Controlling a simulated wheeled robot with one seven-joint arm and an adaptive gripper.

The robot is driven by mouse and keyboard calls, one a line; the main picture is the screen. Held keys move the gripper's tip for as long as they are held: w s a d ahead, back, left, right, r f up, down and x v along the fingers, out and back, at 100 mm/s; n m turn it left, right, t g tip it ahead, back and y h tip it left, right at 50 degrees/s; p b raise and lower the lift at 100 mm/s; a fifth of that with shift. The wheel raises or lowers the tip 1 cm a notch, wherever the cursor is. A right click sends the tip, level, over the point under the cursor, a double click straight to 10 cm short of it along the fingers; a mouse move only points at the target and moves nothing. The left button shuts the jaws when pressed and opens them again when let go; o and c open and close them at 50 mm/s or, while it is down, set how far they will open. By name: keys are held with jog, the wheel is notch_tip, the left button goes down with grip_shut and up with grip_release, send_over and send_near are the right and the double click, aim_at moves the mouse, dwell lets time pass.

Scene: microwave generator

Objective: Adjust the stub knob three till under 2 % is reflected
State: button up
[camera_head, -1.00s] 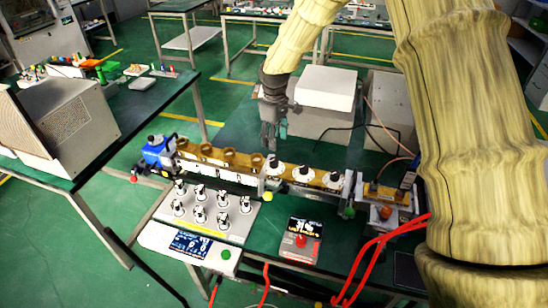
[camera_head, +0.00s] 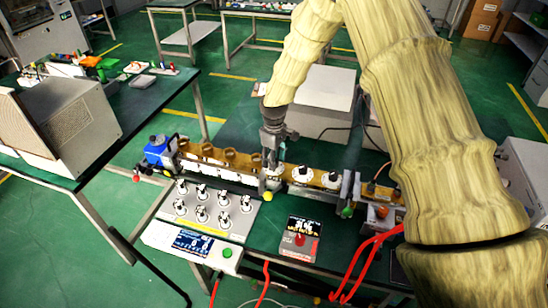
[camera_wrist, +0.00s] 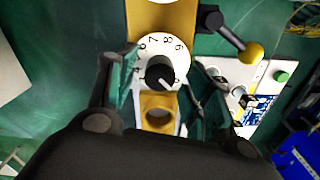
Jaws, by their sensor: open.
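My gripper (camera_head: 273,156) is over the leftmost of three white stub knobs on the brass waveguide in the head view. In the wrist view my open gripper (camera_wrist: 166,95) has a finger on each side of a white numbered dial (camera_wrist: 178,52) with a black knob (camera_wrist: 159,73). The fingers look apart from the black knob. The middle white knob (camera_head: 302,174) and the right white knob (camera_head: 331,180) stand clear. I cannot tell which knob is number three. A small display panel (camera_head: 191,242) lies in front; its reading is too small to make out.
A box with a red button (camera_head: 299,239) and red cables (camera_head: 358,262) are to the right. A yellow-ended lever (camera_wrist: 250,52) sits beside the dial. A white box (camera_head: 325,95) stands behind.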

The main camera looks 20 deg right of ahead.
jog(key=c, duration=1)
jog(key=shift+m, duration=0.3)
jog(key=m+b, duration=0.2)
jog(key=m, duration=0.3)
jog(key=shift+m, duration=0.3)
jog(key=m+b, duration=0.1)
jog(key=m, duration=0.2)
jog(key=shift+m, duration=0.3)
jog(key=shift+m+b, duration=0.35)
jog(key=shift+m, duration=1.55)
